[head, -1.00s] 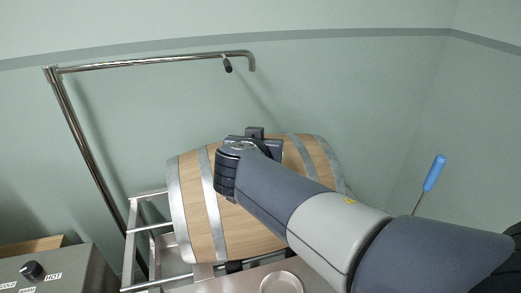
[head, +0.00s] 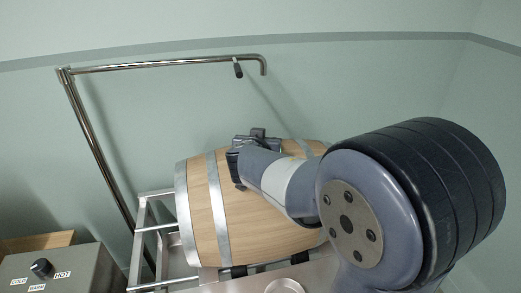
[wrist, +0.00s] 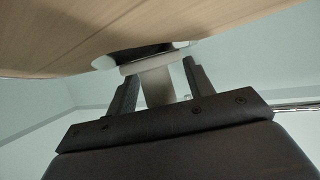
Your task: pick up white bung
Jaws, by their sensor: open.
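The wooden barrel (head: 255,225) lies on its side in the head view, and its staves (wrist: 75,30) fill the top of the wrist view. A pale piece that looks like the white bung (wrist: 157,86) shows in the wrist view, close to a dark patch on the barrel. It appears between the two fingers of my gripper (wrist: 158,82). The fingers stand apart, with a gap visible on each side of the piece. In the head view my gripper is at the top of the barrel, and my arm hides the bung there.
A steel frame (head: 142,240) stands left of the barrel, with a bent steel pipe (head: 160,65) rising above. A control box (head: 60,268) with a knob sits at the lower left. A small round dish (head: 285,286) is at the bottom. The wall is behind.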

